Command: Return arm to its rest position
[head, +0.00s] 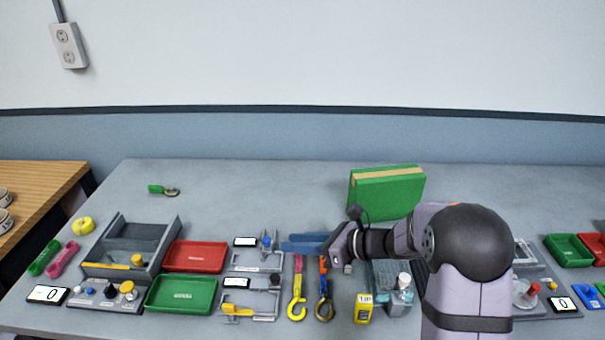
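My arm reaches in from the lower right of the head view and bends left over the grey table (300,180). My gripper (290,242) points left with its blue fingers above the middle of the table. The two fingers look close together, and I cannot tell whether there is a gap or anything thin between them. It is above a yellow hook strap (298,300) and a dark hook with an orange and blue strap (324,300). My arm hides part of the table's right side.
A green box (385,192) stands behind my arm. Red (195,257) and green (181,295) trays and a grey holder (140,240) are at left. A yellow block (363,308) is in front. Red and green trays (568,250) lie at far right. The back of the table is mostly clear.

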